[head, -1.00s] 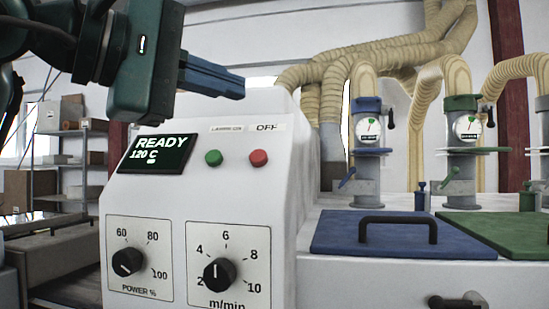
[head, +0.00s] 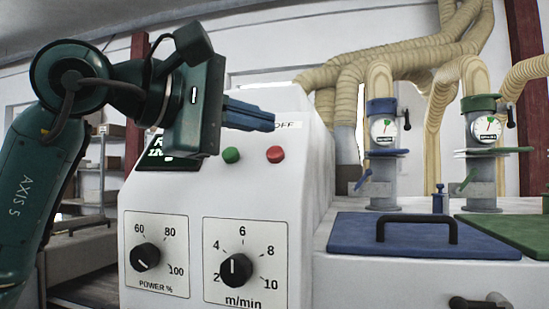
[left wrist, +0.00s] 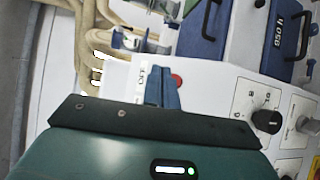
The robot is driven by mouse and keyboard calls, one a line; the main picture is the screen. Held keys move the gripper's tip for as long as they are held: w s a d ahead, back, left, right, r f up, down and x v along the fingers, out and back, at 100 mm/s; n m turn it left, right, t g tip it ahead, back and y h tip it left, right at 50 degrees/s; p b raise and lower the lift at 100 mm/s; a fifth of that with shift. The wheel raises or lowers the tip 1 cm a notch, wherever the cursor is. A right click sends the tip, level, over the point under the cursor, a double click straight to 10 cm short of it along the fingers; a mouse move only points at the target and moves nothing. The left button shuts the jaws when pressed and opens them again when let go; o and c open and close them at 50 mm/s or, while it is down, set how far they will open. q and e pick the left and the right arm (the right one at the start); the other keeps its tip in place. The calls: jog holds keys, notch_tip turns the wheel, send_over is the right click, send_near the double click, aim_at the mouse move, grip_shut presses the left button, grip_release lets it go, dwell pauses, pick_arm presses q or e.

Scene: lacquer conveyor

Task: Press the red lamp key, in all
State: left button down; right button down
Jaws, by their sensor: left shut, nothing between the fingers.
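The red key (head: 275,154) is on the upper sloped face of the white control panel, under the OFF label. It also shows in the left wrist view (left wrist: 177,80), just right of the blue fingers. A green key (head: 231,155) is to its left. My left gripper (head: 272,122) has blue fingers, shut and empty, in front of the panel's top. In the head view its tips appear just above the red key and cover part of the labels. I cannot tell the gap in depth; no contact shows. My right gripper is out of view.
The panel has a display (head: 165,158), partly hidden by my left gripper's body, a power knob (head: 145,257) and a speed knob (head: 236,270). A blue lid (head: 350,233) with a black handle and ducted pipes stand to the right. Shelves (head: 100,175) are at the left.

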aim_at(281, 148)
pick_arm(q)
jog(key=shift+w+d+f, duration=0.3)
jog(key=shift+w+f, duration=0.5)
jog(key=shift+w, duration=0.15)
dwell(1.4)
jog(key=shift+w, duration=0.1)
jog(key=shift+w+d+f, duration=0.1)
jog(key=shift+w+f, duration=0.15)
jog(key=shift+w+d+f, duration=0.1)
jog(key=shift+w+f, duration=0.25)
dwell(1.0)
jog(key=shift+s+a+r, duration=0.2)
jog(key=shift+s+r, duration=0.4)
jog(key=shift+s, duration=0.1)
